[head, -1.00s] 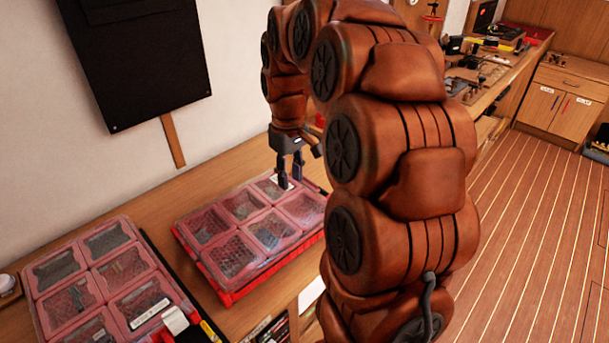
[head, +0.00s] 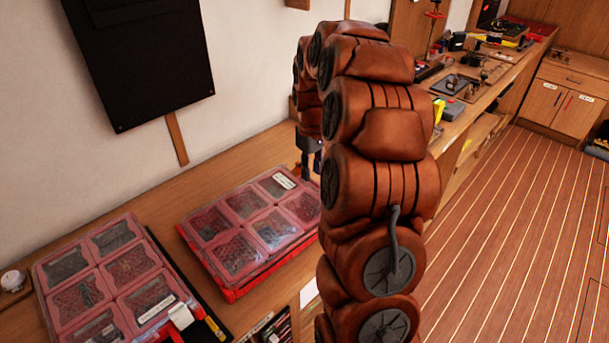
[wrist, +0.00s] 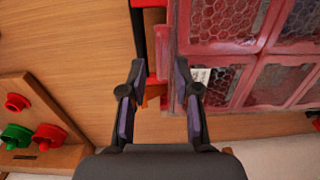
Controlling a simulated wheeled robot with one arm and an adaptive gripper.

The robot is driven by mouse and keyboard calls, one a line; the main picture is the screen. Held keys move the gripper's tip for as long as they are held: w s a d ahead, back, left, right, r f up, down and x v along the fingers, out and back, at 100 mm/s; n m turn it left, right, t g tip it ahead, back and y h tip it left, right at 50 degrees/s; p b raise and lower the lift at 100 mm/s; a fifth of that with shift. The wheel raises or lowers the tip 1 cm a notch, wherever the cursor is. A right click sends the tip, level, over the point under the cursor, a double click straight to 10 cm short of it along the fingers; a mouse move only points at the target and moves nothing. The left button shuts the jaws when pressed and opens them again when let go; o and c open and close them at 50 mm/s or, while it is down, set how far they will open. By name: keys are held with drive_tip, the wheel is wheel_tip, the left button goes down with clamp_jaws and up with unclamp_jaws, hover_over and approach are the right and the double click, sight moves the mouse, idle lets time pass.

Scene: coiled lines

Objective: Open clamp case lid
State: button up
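A red case with a clear, divided lid (head: 250,222) lies on the wooden bench, lid shut. A second similar case (head: 112,268) lies nearer on the left, also shut. I cannot read which one is the clamp case. My gripper (head: 305,170) points down at the right end of the middle case, partly hidden by my arm. In the wrist view my gripper (wrist: 160,66) is open and empty. A case's red edge (wrist: 165,55) shows between its fingers, with the lid (wrist: 217,68) on the right. I cannot tell whether the fingers touch it.
A wooden block with red and green knobs (wrist: 35,125) sits left of the fingers in the wrist view. A black panel (head: 140,60) hangs on the wall. Bare bench top (head: 165,205) lies behind the middle case. Tools crowd the far bench.

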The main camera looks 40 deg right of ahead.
drive_tip(key=shift+f, duration=1.05)
drive_tip(key=shift+c, duration=0.3)
clamp_jaws()
